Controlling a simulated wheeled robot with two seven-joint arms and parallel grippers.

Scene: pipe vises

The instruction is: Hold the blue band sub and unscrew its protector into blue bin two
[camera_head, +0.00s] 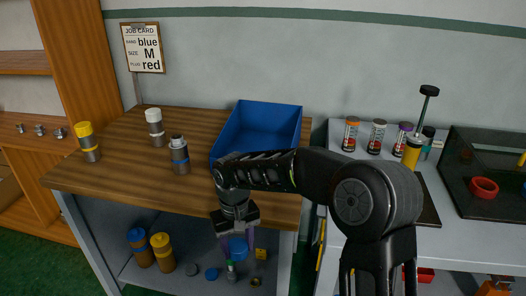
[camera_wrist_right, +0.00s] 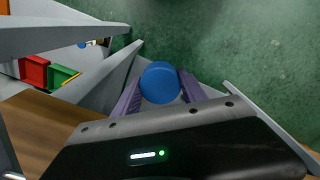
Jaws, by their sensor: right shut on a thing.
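My right gripper (camera_head: 238,246) hangs in front of the bench's front edge, pointing down. Its purple fingers are shut on a round blue cap (camera_wrist_right: 160,82), which also shows below the gripper in the head view (camera_head: 238,249). Whatever is under the cap is hidden. An open blue bin (camera_head: 225,140) stands on the bench behind my right arm and looks empty; I see no number on it. My left gripper is not in view.
A yellow-capped sub (camera_head: 87,143) and a white-capped sub (camera_head: 155,128) stand on the bench. The shelf below holds two brown cylinders (camera_head: 162,252) and several small parts. A grey table (camera_head: 340,165) with several small bottles stands at right. A job card (camera_head: 142,48) hangs behind.

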